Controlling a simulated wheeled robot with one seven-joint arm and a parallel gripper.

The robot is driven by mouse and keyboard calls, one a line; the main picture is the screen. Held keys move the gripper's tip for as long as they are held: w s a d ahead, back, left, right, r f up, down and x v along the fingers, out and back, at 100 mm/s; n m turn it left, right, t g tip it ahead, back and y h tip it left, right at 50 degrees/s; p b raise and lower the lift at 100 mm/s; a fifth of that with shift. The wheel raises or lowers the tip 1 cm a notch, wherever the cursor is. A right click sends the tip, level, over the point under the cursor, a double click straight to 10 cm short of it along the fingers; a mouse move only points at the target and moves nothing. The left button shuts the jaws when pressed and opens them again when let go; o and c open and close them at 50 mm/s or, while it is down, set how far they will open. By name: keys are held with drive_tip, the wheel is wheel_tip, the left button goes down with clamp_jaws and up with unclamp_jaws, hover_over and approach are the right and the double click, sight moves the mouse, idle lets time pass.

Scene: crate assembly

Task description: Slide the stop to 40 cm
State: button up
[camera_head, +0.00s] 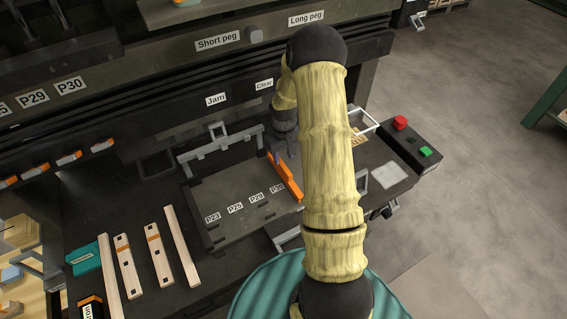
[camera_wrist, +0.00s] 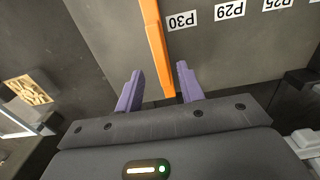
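A long orange bar, which looks like the stop (camera_head: 287,180), lies across the right part of the dark jig tray (camera_head: 225,190), beside the label P30. The stop also shows in the wrist view (camera_wrist: 155,45), running from the top edge down between my fingers. My gripper (camera_wrist: 160,68) has its two purple fingers apart, one on each side of the stop's near end, with a visible gap on both sides. In the head view my gripper (camera_head: 283,152) is at the stop's far end, partly hidden by my arm. No centimetre scale is readable.
Labels P23, P25, P29 and P30 mark the tray. Several wooden strips (camera_head: 158,255) lie to the left. A grey clamp frame (camera_head: 220,140) stands at the tray's back. A box with red and green buttons (camera_head: 412,145) and a white wire basket (camera_head: 358,125) are right.

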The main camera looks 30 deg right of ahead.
sight(283, 166)
wheel_tip(283, 166, down, 5)
drive_tip(key=shift+f+p, duration=0.1)
drive_tip(key=shift+p, duration=0.2)
clamp_jaws()
